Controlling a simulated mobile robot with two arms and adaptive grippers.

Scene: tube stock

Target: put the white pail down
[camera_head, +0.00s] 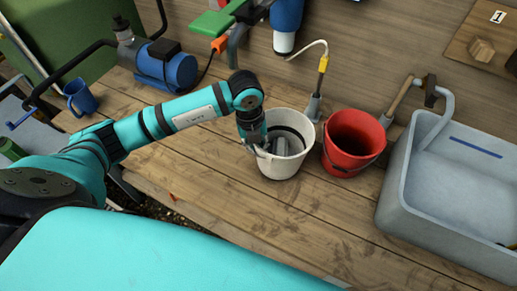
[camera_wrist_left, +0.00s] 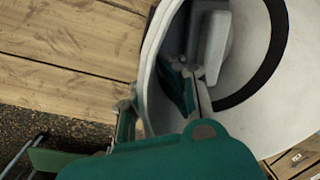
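The white pail (camera_head: 278,168) stands upright on the wooden workbench, left of the red pail; I see no clear gap under it. A grey blocky thing (camera_head: 286,144) shows inside it. My left gripper (camera_head: 259,149) is at the pail's left rim. In the left wrist view the white pail (camera_wrist_left: 152,85) fills the right side, with one finger of my left gripper (camera_wrist_left: 157,100) inside the rim and the other outside. Whether the fingers press on the wall is unclear. My right gripper is out of view.
The red pail (camera_head: 345,163) stands close on the right, and the grey sink (camera_head: 392,190) is beyond it. A hose with a yellow fitting (camera_head: 323,65) rises behind. A blue pump (camera_head: 180,70) and blue mug (camera_head: 81,98) are at left. The bench front (camera_head: 290,225) is bare.

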